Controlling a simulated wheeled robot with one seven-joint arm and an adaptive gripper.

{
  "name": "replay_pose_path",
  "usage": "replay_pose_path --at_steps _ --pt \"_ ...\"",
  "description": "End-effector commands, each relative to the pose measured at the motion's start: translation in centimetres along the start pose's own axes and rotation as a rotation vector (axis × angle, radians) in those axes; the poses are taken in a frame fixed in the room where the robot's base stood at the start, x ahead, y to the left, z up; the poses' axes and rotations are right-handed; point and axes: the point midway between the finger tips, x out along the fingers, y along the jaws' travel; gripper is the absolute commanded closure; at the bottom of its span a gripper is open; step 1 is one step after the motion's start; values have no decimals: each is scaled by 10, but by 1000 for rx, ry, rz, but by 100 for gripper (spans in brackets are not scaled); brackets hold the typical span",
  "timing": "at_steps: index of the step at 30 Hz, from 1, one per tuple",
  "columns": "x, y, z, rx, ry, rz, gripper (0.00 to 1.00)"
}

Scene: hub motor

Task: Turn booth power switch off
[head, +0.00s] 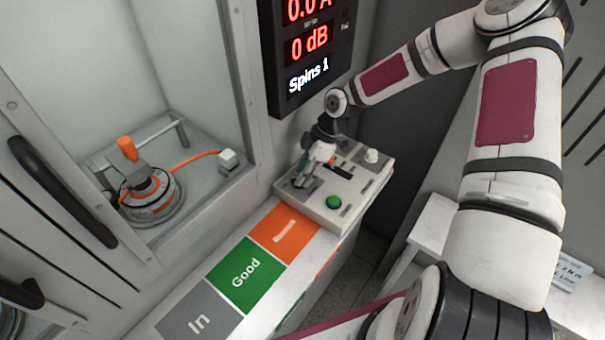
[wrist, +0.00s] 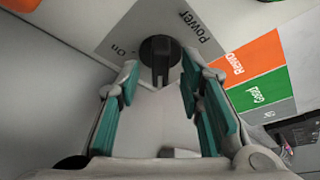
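The power switch (wrist: 158,52) is a dark rotary knob on a grey plate marked "Power" and "On", in the upper middle of the wrist view. Its grip bar runs roughly up and down in that view; I cannot tell which setting it marks. My gripper (wrist: 161,72) is open, with one teal-padded finger on each side of the knob; contact is not clear. In the head view my gripper (head: 304,172) is over the left part of the pale control box (head: 352,203) and largely hides the switch.
The box also has a green button (head: 334,202) and a pale knob (head: 371,156). Grey, green "Good" (head: 246,272) and orange panels line the ledge. A booth at left holds a motor (head: 150,195) with an orange cable. A display (head: 309,50) hangs above the box.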

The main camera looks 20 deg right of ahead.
Motion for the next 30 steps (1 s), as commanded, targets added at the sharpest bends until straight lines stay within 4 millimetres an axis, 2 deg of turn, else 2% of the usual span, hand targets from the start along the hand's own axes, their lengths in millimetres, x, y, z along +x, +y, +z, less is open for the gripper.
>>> replay_pose_path --at_steps 9,15,21,30 --pt "-62 0 1 2 -1 3 66" --pt "-95 0 1 2 -1 2 66" --pt "-109 0 0 0 0 0 66" --pt "-110 0 0 0 0 -1 66"
